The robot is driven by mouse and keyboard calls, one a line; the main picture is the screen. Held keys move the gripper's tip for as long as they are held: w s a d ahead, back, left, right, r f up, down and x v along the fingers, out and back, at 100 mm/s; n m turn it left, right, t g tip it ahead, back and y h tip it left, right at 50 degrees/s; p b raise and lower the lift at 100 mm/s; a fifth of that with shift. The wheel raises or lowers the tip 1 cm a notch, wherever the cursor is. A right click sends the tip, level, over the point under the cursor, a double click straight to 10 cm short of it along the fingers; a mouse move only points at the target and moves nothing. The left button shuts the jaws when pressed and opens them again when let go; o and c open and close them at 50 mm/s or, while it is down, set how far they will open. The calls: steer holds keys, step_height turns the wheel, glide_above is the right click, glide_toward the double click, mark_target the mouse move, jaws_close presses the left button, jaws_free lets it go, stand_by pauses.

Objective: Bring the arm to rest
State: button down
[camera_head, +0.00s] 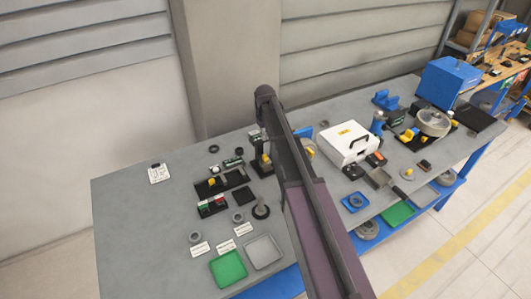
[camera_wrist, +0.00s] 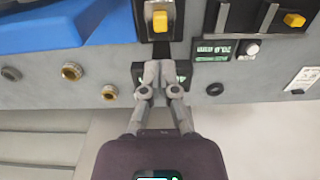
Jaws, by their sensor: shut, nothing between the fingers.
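My gripper (camera_wrist: 159,72) is in the wrist view, its two grey fingers shut with nothing between them. Its fingertips overlap, in the picture, a dark device with a green display (camera_wrist: 180,70), partly hidden behind them. I cannot tell whether they touch. In the head view my arm (camera_head: 310,200) rises from the bottom edge over the workbench (camera_head: 130,215). Its bend is near the back edge of the bench, and the fingers cannot be made out there.
A white case (camera_head: 345,142), a blue box (camera_head: 447,82), a green tray (camera_head: 228,268) and a grey tray (camera_head: 263,251) stand on the bench. The wrist view shows brass rings (camera_wrist: 72,71) and a black ring (camera_wrist: 215,89). The bench's left end is mostly clear.

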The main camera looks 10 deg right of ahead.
stand_by(0.3)
steer(key=s+f+m+b, duration=0.1)
steer(key=s+f+b, duration=0.1)
steer(key=s, duration=1.2)
steer(key=s+f+m+b, duration=0.2)
steer(key=s, duration=1.3)
steer(key=shift+s+d+f+m, duration=0.15)
steer(key=shift+d+f+m, duration=0.05)
steer(key=shift+d+m, duration=0.1)
